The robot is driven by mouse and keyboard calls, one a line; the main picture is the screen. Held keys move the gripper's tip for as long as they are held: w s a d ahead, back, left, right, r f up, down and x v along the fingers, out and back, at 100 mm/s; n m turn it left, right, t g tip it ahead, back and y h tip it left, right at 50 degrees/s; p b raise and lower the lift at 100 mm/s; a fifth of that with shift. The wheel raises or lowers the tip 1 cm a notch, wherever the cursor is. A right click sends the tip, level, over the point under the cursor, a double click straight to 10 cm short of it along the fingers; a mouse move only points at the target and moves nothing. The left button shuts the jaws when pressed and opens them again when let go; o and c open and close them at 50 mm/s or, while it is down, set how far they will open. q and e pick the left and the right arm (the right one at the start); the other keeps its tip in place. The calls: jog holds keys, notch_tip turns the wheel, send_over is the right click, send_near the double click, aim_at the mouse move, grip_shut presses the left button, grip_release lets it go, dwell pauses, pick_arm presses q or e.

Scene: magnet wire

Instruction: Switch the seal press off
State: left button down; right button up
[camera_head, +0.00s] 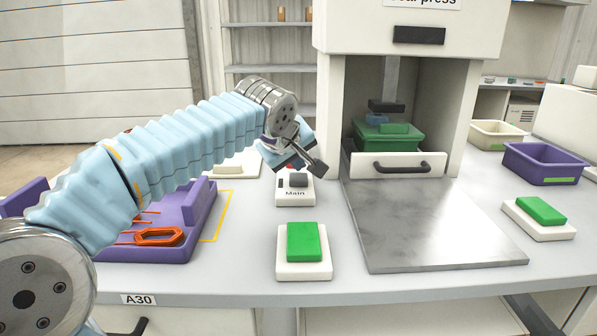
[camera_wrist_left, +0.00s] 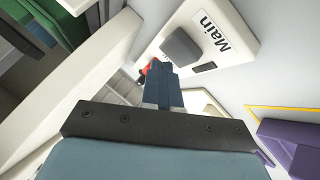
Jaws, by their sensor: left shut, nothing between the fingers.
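The seal press (camera_head: 333,100) is a tall white machine at the centre right, with a green tray (camera_head: 388,137) inside its opening. In front of its left side is a small white box labelled "Main" (camera_head: 295,198) with a grey rocker switch (camera_head: 298,180). The rocker also shows in the left wrist view (camera_wrist_left: 181,46). A small red part (camera_wrist_left: 143,75) is partly hidden behind my fingers there. My left gripper (camera_head: 318,167) is shut and empty, just above and behind the rocker. I cannot tell whether it touches the box. My right gripper is not in view.
White boxes with green buttons stand in front (camera_head: 304,242) and at right (camera_head: 540,211). A metal plate (camera_head: 430,225) lies before the press drawer (camera_head: 400,165). A purple tray (camera_head: 195,225) with orange parts is at left. A purple bin (camera_head: 545,163) is at right.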

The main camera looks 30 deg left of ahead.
aim_at(297, 178)
pick_arm(q)
notch_tip(297, 178, up, 6)
jog(key=p, duration=0.4)
jog(key=shift+p, duration=0.4)
dwell(1.1)
